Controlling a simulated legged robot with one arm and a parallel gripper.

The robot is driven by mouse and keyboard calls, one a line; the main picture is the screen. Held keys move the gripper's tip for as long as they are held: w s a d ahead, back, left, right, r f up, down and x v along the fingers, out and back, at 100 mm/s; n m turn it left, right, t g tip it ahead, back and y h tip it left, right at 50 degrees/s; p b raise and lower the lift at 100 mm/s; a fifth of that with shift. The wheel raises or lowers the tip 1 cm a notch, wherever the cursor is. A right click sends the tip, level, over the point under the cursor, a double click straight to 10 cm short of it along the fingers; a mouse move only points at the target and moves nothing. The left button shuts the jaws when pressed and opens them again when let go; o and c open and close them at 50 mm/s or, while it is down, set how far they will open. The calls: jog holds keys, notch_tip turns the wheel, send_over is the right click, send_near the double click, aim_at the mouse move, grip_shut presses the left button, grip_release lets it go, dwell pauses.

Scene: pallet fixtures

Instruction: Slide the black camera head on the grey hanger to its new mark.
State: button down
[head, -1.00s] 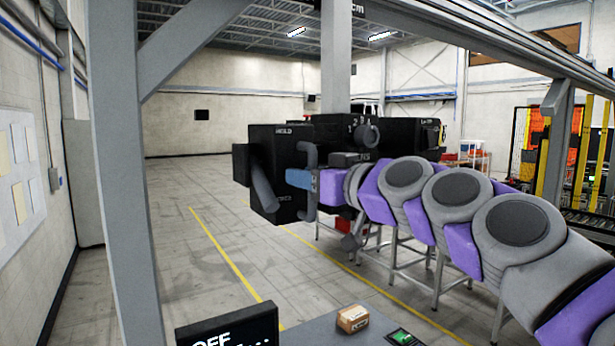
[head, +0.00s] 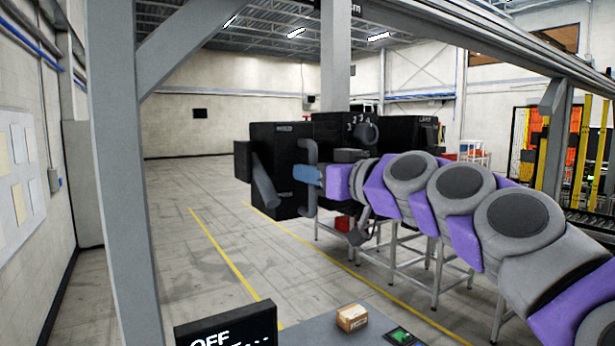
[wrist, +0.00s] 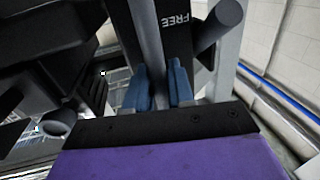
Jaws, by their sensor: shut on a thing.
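The black camera head (head: 275,150) hangs under the grey hanger (head: 335,72), whose post drops from the overhead beam. A numbered dial (head: 366,132) sits on its housing. A dark upright handle bar (head: 308,150) stands on its face, with a slanted cylindrical lever (head: 264,186) to the left. My gripper (head: 306,174) has blue fingers at this bar. In the wrist view, the fingers (wrist: 159,88) are on either side of the bar (wrist: 147,40), shut on it. An upside-down label there reads FREE (wrist: 181,18). The mark on the hanger cannot be made out.
A grey frame post (head: 120,180) stands at the left. Floor to the left is open, with yellow lines.

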jog(key=w+d+b, duration=0.1)
jog(key=w+d, duration=0.4)
jog(key=d, duration=0.3)
jog(key=shift+w+r, duration=0.15)
jog(key=shift+r, duration=0.05)
jog(key=c, duration=1.1)
grip_release()
jog(key=shift+a+f, duration=0.1)
jog(key=shift+f, duration=0.05)
jog(key=shift+c, duration=0.2)
jog(key=b+v, duration=0.1)
jog(key=v, duration=1.6)
